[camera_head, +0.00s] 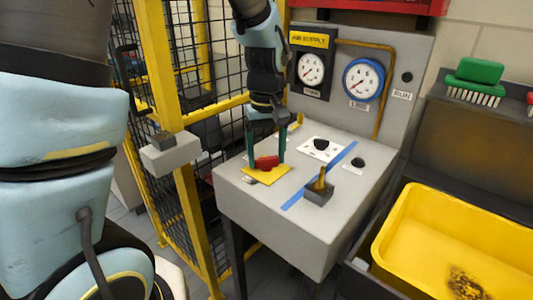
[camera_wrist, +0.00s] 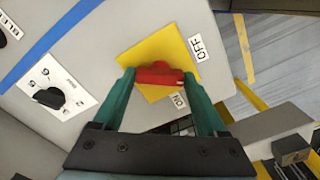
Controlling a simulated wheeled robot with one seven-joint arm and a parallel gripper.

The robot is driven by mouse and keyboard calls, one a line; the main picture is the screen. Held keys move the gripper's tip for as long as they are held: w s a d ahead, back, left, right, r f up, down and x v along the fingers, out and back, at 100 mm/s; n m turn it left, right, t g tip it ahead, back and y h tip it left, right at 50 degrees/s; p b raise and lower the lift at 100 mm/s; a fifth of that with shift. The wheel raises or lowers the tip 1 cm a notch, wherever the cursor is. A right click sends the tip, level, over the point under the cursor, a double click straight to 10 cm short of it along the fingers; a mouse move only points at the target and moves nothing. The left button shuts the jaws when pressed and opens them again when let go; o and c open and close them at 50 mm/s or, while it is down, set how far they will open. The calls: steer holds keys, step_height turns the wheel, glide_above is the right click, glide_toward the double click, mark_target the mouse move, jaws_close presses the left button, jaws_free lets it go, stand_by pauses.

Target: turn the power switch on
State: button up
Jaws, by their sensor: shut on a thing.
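The power switch is a red rotary handle (camera_head: 266,162) on a yellow plate (camera_head: 265,178), at the left part of the grey console top. In the wrist view the red handle (camera_wrist: 158,76) lies between my green fingers, on the yellow plate (camera_wrist: 150,50). An "OFF" label (camera_wrist: 197,46) sits beside the plate's right edge, and an "ON" label (camera_wrist: 179,101) sits lower, near the right finger. My gripper (camera_head: 267,158) points down and is shut on the red handle, one finger at each end.
A black knob on a white dial plate (camera_head: 322,147), a blue stripe, another black knob (camera_head: 358,163) and a brass lever in a grey box (camera_head: 318,190) are on the console. Two gauges stand behind. A yellow fence post (camera_head: 160,80) is close on the left; a yellow tray (camera_head: 400,220) is right.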

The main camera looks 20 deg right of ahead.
mark_target(266, 158)
steer(key=m, duration=0.5)
steer(key=shift+m, duration=0.3)
steer(key=m+p, duration=0.1)
steer(key=m, duration=0.4)
steer(key=shift+m+p, duration=0.3)
steer(key=o, duration=1.3)
step_height(266, 158, up, 11)
steer(key=b, duration=0.2)
steer(key=shift+f, duration=0.1)
